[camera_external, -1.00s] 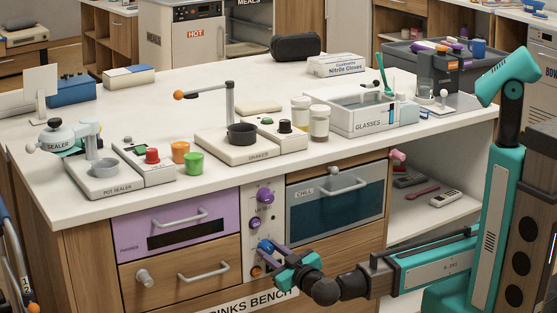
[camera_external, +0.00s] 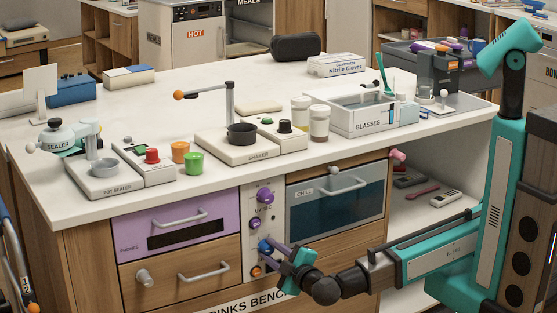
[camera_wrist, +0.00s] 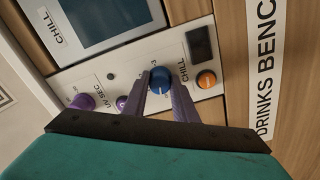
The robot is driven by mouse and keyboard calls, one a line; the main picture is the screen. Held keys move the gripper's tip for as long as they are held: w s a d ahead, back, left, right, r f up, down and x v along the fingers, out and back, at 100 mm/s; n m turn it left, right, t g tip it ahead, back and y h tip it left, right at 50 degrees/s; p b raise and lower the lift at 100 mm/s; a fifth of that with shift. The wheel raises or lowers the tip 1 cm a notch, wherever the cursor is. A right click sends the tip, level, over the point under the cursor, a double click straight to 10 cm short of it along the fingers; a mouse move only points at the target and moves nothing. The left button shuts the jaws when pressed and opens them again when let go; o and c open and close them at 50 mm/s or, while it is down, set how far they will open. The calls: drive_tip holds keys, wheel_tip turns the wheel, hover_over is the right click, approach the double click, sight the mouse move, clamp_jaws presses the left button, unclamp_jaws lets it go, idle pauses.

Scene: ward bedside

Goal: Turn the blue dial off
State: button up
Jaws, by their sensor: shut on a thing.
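The blue dial (camera_wrist: 160,78) is on the white CHILL control panel, between the fingers of my gripper (camera_wrist: 162,98) in the wrist view. The purple fingers are shut on its sides. A pale mark shows on its face, but its setting is too small to read. In the outside view the blue dial (camera_external: 263,246) is partly hidden by my gripper (camera_external: 273,247), which reaches in from the right at the front of the bench.
An orange knob (camera_wrist: 206,79) and a dark display (camera_wrist: 201,42) sit right of the dial in the wrist view. Purple knobs (camera_wrist: 82,102) are to its left. The chill door handle (camera_external: 346,188) and drawer handle (camera_external: 204,272) stick out nearby.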

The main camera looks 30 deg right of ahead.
drive_tip(key=shift+n+p, duration=0.8)
drive_tip(key=shift+n, duration=0.3)
drive_tip(key=o, duration=1)
drive_tip(key=shift+o, duration=0.2)
drive_tip(key=shift+s, duration=0.15)
drive_tip(key=s+p, duration=0.2)
drive_tip(key=s, duration=1.1)
drive_tip(key=shift+s, duration=0.3)
drive_tip(key=shift+w+d, duration=0.1)
